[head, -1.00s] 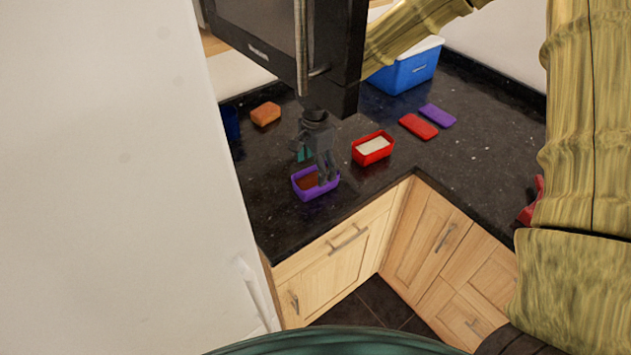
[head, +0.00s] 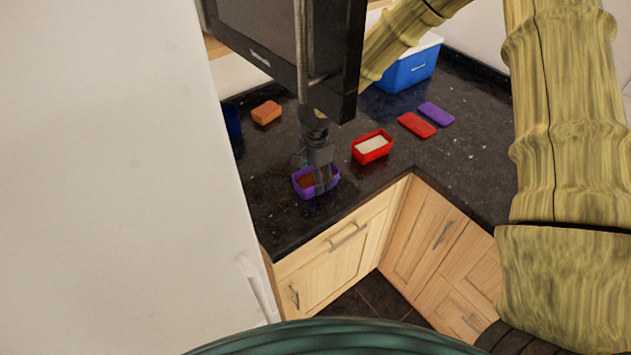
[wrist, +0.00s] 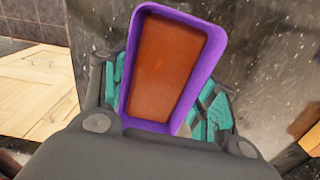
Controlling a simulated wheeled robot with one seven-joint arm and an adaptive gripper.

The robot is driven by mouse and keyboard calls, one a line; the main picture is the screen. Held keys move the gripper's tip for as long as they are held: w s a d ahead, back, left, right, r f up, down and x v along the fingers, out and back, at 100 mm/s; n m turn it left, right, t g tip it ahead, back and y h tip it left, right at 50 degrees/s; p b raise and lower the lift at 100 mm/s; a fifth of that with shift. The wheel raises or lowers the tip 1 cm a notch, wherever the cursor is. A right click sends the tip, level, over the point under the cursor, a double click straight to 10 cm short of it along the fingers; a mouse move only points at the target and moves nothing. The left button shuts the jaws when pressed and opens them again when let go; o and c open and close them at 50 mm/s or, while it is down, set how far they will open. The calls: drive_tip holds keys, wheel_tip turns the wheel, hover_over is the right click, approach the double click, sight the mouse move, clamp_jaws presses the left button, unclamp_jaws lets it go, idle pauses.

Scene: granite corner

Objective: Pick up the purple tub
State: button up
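The purple tub (head: 300,191) stands on the dark granite counter near its front edge, with brown-orange contents. In the wrist view the tub (wrist: 202,82) fills the upper middle, with its open top facing the camera. My gripper (head: 322,187) is down at the tub, and its fingers cover part of the tub's right side in the head view. In the wrist view teal finger pads (wrist: 165,105) show on both sides of the tub, close against its walls. I cannot tell whether they press on it. The tub shows no clear lift off the counter.
A red tub (head: 371,156) with pale contents stands close to the right. Red (head: 417,125) and purple (head: 436,113) lids lie beyond it. An orange-brown block (head: 266,112) lies behind left, and a blue cooler (head: 408,72) at the back. A dark wall unit (head: 270,45) hangs above the gripper.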

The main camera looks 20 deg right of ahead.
drive_tip(key=c, duration=0.4)
drive_tip(key=shift+r, duration=0.1)
